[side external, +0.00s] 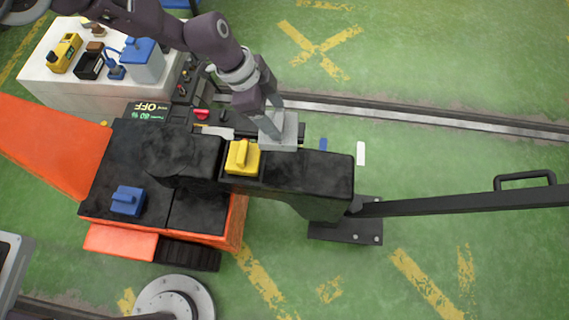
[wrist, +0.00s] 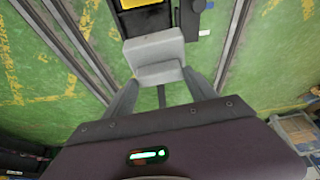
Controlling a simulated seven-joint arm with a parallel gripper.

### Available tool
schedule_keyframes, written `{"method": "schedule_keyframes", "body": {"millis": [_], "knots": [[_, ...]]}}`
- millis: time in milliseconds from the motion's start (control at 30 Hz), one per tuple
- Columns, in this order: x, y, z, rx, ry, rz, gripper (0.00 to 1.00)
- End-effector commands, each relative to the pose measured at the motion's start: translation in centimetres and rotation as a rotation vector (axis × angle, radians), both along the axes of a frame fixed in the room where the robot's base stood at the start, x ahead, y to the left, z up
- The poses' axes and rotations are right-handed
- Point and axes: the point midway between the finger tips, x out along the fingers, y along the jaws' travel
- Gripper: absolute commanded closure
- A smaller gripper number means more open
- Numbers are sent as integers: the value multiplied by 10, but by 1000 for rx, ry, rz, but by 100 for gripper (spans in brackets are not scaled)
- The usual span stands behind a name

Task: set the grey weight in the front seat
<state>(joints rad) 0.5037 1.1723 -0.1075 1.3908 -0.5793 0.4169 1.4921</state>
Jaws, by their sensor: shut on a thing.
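The grey weight (side external: 287,133), a light grey block with a raised grip, is beside the far edge of the black beam (side external: 322,172) in the side view. My gripper (side external: 271,124) is shut on it. In the wrist view the grey weight (wrist: 153,48) sits between the two fingers of my gripper (wrist: 161,76), with part of the black beam beyond it. A yellow weight (side external: 242,158) sits on the beam, just left of and nearer than the grey one. A blue weight (side external: 128,201) sits on the black deck at left. I cannot tell which place is the front seat.
A white bench (side external: 60,87) at the upper left holds a blue-topped container (side external: 143,62) and small items. A control panel with a display (side external: 150,111) is left of my gripper. A dark bar with a handle (side external: 470,201) reaches right.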

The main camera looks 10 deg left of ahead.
Motion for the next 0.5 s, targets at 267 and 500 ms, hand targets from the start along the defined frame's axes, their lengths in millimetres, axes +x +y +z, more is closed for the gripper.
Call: {"method": "schedule_keyframes", "body": {"millis": [267,500], "knots": [[-13,-17,-7,-2,0,-59,100],[-13,-17,-34,-2,0,-59,100]]}}
